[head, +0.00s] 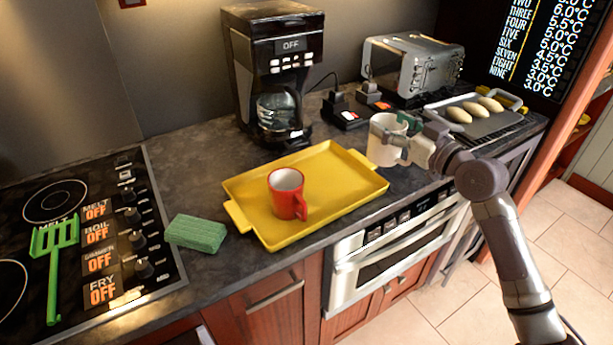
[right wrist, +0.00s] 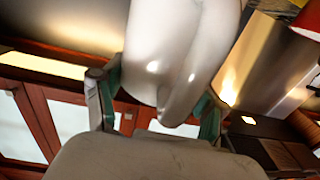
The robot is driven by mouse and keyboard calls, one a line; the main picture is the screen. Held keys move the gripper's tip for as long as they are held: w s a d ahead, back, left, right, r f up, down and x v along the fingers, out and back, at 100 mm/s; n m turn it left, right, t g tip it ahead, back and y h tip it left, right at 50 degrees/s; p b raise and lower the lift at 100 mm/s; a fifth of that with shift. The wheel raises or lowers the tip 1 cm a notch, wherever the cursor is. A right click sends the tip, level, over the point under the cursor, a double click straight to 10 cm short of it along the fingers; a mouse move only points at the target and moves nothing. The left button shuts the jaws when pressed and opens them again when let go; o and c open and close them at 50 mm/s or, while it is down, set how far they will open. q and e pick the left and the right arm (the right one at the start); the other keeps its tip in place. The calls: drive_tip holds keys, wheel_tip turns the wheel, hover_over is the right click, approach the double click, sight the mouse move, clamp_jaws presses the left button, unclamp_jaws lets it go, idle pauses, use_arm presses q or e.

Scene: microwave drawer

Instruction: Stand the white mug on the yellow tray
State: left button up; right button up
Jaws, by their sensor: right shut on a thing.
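The white mug (head: 383,142) is at the right end of the yellow tray (head: 350,191) in the head view, next to the tray's right handle. My right gripper (head: 405,139) is shut on the mug from its right side. In the right wrist view the mug (right wrist: 165,50) fills the upper middle, its handle between the fingers of my right gripper (right wrist: 158,112). Whether the mug's base touches the counter cannot be told. The tray lies flat on the counter. My left gripper is not in view.
A red mug (head: 287,193) stands on the tray, left of its middle. A green sponge (head: 196,233) lies left of the tray. A coffee maker (head: 275,60) stands behind it. A toaster (head: 412,66) and a grey tray with rolls (head: 490,122) are at the right. The tray's right half is clear.

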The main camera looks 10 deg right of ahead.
drive_tip(key=a, duration=0.1)
drive_tip(key=w+a+f, duration=0.1)
drive_tip(key=a+f+p, duration=0.1)
drive_tip(key=shift+w+a, duration=0.25)
drive_tip(key=shift+a, duration=0.05)
drive_tip(key=a+f, duration=0.2)
drive_tip(key=w+a+f, duration=0.1)
drive_tip(key=f, duration=0.2)
drive_tip(key=w+a+f+p, duration=0.1)
drive_tip(key=a+f, duration=0.1)
drive_tip(key=f, duration=0.1)
drive_tip(key=shift+a, duration=0.35)
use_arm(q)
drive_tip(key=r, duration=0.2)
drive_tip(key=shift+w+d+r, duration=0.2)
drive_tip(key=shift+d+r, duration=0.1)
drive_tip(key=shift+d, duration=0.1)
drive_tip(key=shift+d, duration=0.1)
use_arm(e)
drive_tip(key=shift+f, duration=0.1)
drive_tip(key=o, duration=1.4)
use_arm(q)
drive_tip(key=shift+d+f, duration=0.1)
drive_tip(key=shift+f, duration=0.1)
